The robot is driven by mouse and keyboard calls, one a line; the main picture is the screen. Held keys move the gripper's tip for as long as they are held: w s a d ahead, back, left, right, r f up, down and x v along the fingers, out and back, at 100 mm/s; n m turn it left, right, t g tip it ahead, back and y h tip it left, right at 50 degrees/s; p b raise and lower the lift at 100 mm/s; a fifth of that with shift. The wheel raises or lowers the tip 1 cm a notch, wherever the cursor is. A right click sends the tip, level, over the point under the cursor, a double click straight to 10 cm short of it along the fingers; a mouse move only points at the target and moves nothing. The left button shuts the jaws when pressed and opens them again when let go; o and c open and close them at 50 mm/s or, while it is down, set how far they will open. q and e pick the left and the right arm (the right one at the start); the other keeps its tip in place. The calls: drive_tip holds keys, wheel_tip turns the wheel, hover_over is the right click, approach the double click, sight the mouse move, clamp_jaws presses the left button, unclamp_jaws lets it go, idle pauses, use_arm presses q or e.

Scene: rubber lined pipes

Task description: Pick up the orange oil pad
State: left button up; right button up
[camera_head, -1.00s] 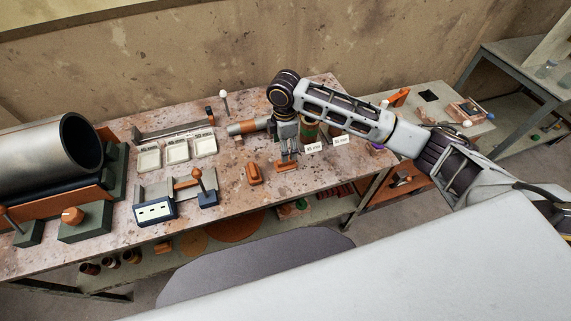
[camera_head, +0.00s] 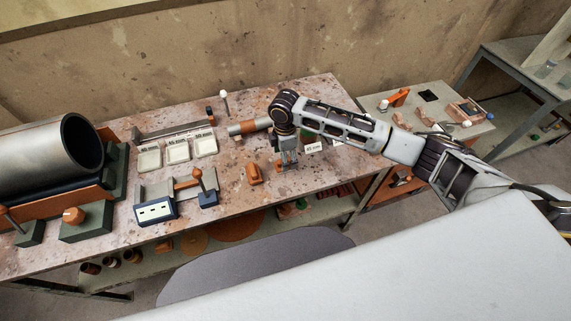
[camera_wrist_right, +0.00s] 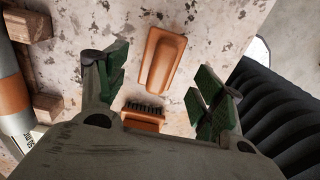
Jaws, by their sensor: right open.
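The orange oil pad (camera_wrist_right: 163,60) is a long rounded orange block lying on the stained table. In the right wrist view it lies ahead, between the lines of my two fingers, and is not gripped. In the head view it shows partly under the fingers (camera_head: 280,166). My right gripper (camera_head: 288,164) points down close above it. In the wrist view the gripper (camera_wrist_right: 158,80) is open, with green-padded fingers on either side and nothing held. My left gripper is in neither view.
An orange brush with dark bristles (camera_wrist_right: 143,117) lies near the pad, towards the palm in the wrist view. A banded pipe (camera_head: 245,127) lies behind. White trays (camera_head: 177,150) and a blue-fronted fixture (camera_head: 155,211) stand left. The table's front edge is close.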

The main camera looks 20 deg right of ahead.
drive_tip(key=shift+f, duration=2.2)
drive_tip(key=shift+d, duration=0.1)
drive_tip(key=c, duration=1.1)
drive_tip(key=shift+r, duration=0.2)
drive_tip(key=shift+c, duration=0.2)
drive_tip(key=shift+r, duration=4.85)
drive_tip(key=o, duration=0.4)
drive_tip(key=shift+c, duration=1.3)
